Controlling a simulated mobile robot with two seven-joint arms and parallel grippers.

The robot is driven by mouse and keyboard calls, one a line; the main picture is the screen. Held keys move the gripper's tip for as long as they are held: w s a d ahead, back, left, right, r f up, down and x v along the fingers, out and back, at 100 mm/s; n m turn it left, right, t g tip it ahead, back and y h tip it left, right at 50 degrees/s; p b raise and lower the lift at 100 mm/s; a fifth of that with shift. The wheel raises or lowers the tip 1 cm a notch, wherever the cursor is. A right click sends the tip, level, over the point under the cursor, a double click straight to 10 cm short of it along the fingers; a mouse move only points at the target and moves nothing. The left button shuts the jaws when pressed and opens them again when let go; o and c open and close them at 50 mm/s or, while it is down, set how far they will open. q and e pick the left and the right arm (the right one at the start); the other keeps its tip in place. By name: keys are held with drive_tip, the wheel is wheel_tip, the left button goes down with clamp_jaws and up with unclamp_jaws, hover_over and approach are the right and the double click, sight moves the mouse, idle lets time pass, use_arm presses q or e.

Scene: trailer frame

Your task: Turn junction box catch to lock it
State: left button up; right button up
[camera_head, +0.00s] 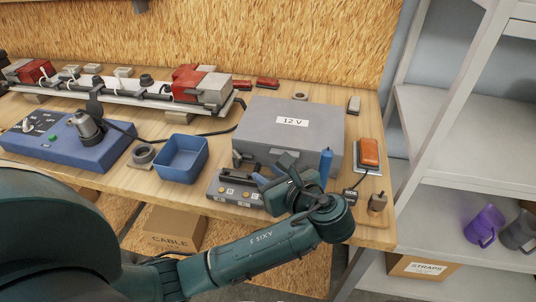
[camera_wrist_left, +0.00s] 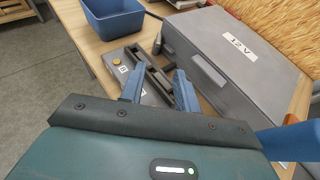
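The grey junction box (camera_head: 292,122), labelled "12 V", stands closed toward the right end of the workbench. It fills the right of the left wrist view (camera_wrist_left: 222,62). A small grey pointed piece (camera_wrist_left: 157,44) stands by its front corner; I cannot tell whether this is the catch. My left gripper (camera_head: 270,174) is at the box's front. In the left wrist view its two blue fingers (camera_wrist_left: 159,88) are apart with nothing gripped, over a low grey control unit (camera_wrist_left: 150,90). The gripper and wrist hide part of the box's front. My right gripper is out of view.
The control unit with buttons (camera_head: 234,190) lies before the box. A blue bin (camera_head: 182,158) stands to its left, a blue cylinder (camera_head: 326,166) and an orange-topped part (camera_head: 369,153) to the right. A grey shelf (camera_head: 480,212) stands beyond the bench's right edge.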

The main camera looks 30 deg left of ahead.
sight(240, 156)
use_arm(q)
drive_tip(key=x, duration=1.3)
drive_tip(key=shift+s, duration=0.1)
drive_tip(key=shift+c, duration=0.2)
clamp_jaws()
